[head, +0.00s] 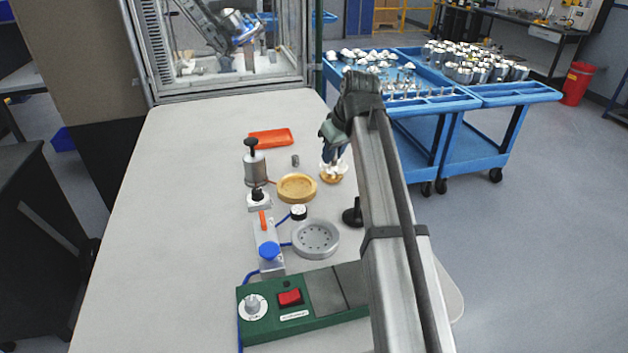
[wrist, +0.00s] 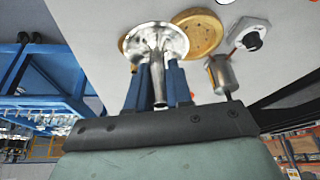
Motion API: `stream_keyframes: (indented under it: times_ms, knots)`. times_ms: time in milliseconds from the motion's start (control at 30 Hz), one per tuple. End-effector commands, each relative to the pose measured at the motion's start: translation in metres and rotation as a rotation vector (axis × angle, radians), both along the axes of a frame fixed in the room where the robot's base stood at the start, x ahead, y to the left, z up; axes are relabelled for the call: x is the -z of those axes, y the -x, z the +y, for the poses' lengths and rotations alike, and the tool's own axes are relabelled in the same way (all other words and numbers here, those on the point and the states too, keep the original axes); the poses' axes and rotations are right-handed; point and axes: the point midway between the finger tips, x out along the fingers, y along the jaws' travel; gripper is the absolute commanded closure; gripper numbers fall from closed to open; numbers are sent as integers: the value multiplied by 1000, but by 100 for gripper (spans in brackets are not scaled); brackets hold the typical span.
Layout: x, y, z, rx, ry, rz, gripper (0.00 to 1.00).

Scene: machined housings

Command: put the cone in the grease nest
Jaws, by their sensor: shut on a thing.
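The cone (wrist: 158,50) is a shiny silver piece with a wide flared end and a narrow stem. My gripper (wrist: 158,85) is shut on its stem between two blue fingers. In the head view my gripper (head: 334,155) points down at the table's right side, with the cone (head: 333,168) at its tips. A small gold-coloured round piece (head: 331,179) shows just under the cone, mostly hidden; I cannot tell whether they touch. A larger gold dish (head: 297,188) lies to the left, and also shows in the wrist view (wrist: 205,33). Which gold piece is the grease nest is unclear.
A pump-like canister (head: 255,167), a red tray (head: 270,138) and a small grey part (head: 295,160) stand nearby. A perforated grey dish (head: 316,239), black knob (head: 352,215) and green control box (head: 290,308) are nearer. The table's left half is clear.

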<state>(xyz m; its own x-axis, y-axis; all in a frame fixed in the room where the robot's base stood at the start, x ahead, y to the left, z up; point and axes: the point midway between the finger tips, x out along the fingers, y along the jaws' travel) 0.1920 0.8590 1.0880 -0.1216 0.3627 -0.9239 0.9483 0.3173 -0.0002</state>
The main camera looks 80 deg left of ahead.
Motion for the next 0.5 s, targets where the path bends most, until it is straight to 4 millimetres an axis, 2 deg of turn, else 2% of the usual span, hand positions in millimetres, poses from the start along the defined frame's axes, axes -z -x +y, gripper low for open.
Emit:
stream_keyframes:
  times_ms: [33, 100, 300, 400, 500]
  knots:
    - [-1, 18, 6, -21, 0, 0, 100]
    - [-3, 40, 13, -48, 0, 0, 100]
    - [-7, 84, 36, -93, 1, -14, 100]
    - [-11, 95, 49, -82, 0, -20, 100]
    - [-13, 89, 58, -23, -2, -20, 100]
